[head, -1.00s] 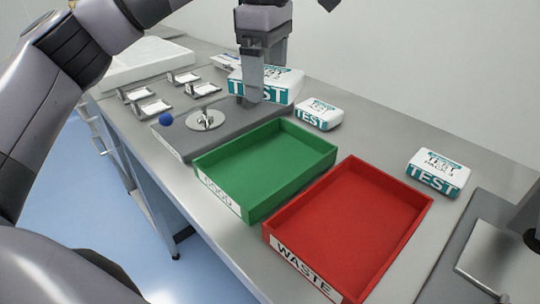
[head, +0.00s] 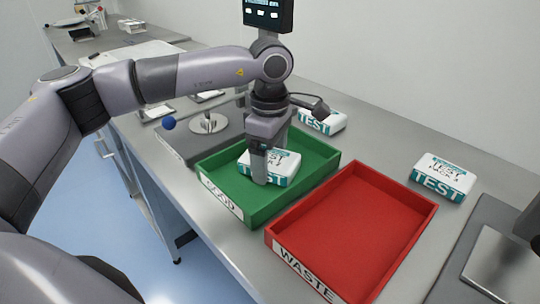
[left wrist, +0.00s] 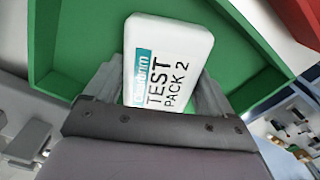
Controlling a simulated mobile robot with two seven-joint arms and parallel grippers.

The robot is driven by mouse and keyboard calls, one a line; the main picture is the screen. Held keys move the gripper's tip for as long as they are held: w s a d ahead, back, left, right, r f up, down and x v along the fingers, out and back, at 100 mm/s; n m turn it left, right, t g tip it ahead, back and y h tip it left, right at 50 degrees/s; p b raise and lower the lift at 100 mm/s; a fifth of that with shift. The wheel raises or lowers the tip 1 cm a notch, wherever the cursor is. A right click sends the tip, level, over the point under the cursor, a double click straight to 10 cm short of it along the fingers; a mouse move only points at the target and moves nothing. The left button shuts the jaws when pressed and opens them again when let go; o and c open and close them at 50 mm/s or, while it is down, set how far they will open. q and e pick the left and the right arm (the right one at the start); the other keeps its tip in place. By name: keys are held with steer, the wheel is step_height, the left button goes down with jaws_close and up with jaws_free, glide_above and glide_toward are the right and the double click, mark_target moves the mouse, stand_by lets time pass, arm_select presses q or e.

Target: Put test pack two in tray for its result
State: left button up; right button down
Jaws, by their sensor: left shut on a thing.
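Test pack two (head: 283,165) is a white box with teal TEST lettering; its label "TEST PACK 2" reads clearly in the left wrist view (left wrist: 165,65). My left gripper (head: 262,175) is shut on it, one finger on each side. The pack is inside the outline of the green GOOD tray (head: 235,205), low over its floor; I cannot tell if it touches the floor. The green tray also shows around the pack in the left wrist view (left wrist: 240,60). The red WASTE tray (head: 345,225) beside it is empty. My right gripper is not in view.
Another test pack (head: 443,178) stands right of the red tray, and one (head: 318,120) stands behind the green tray, partly hidden by my arm. A grey platform with a metal disc and blue knob (head: 169,123) is at left. A metal plate (head: 495,262) is at front right.

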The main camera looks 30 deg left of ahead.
mark_target(270, 157)
arm_select(q)
steer(key=shift+r, duration=0.1)
steer(key=o, duration=1)
steer(key=shift+f, duration=0.2)
steer(key=shift+c, duration=0.2)
step_height(270, 157, up, 12)
steer(key=shift+r, duration=0.2)
steer(key=shift+s+f, duration=0.1)
